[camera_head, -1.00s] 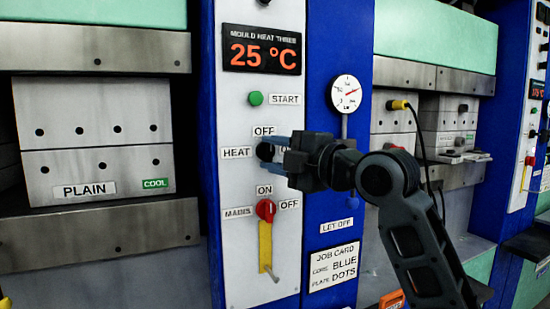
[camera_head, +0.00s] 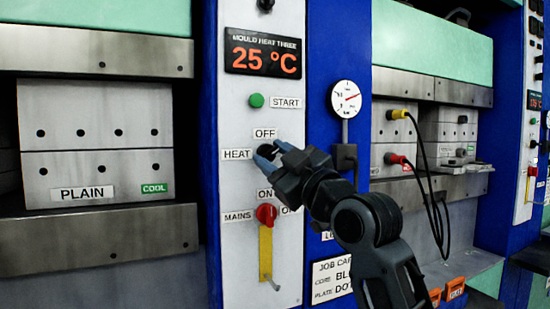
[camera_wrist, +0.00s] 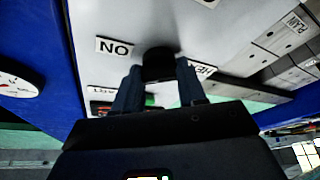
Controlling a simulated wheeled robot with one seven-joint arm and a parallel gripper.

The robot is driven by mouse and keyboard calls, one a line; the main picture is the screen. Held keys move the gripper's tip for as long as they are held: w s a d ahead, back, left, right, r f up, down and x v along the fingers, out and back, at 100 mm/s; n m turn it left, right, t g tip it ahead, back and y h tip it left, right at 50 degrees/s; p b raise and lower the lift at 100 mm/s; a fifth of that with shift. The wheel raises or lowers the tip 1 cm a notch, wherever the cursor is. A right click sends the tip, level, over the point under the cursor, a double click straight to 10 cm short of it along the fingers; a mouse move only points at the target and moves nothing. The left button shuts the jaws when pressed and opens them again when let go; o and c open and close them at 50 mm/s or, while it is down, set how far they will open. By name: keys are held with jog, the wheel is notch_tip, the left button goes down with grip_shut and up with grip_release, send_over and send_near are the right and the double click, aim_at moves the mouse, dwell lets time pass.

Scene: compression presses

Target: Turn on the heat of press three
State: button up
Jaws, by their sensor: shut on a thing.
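The black heat knob (camera_head: 263,152) is on the white control panel of the press, between the HEAT label (camera_head: 237,155) and my gripper, below the OFF label. My gripper (camera_head: 270,152) is shut on this knob, with its blue-grey fingers partly covering it and the hand tilted down to the right. In the wrist view the dark knob (camera_wrist: 158,62) sits between the two fingertips (camera_wrist: 158,75), near the ON label (camera_wrist: 115,47). The display (camera_head: 263,51) above reads MOULD HEAT THREE, 25 °C.
Below is the red mains knob (camera_head: 266,214) with a yellow plate and lever (camera_head: 266,250). The green start button (camera_head: 256,100) is above. A round gauge (camera_head: 346,98) stands on the blue column at right. Yellow and red plugs with black cables (camera_head: 400,114) hang farther right.

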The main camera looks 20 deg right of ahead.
jog(key=m+h+p, duration=0.1)
jog(key=m, duration=0.1)
jog(key=m+h, duration=0.1)
jog(key=m, duration=0.2)
jog(key=shift+a+t+h+p, duration=0.2)
jog(key=shift+t+h+p, duration=0.1)
jog(key=shift+t+p, duration=0.1)
jog(key=shift+f+m+h+p, duration=0.1)
jog(key=shift+m+h+p, duration=0.4)
jog(key=shift+m, duration=0.6)
jog(key=shift+f+m+h+p, duration=0.15)
jog(key=shift+m+h, duration=0.55)
jog(key=shift+m, duration=0.4)
jog(key=o, duration=1.1)
jog(key=shift+r, duration=0.15)
jog(key=shift+c, duration=0.2)
jog(key=b+v, duration=0.1)
jog(key=v, duration=0.6)
jog(key=shift+s+f+b, duration=0.25)
jog(key=shift+f+b, duration=0.05)
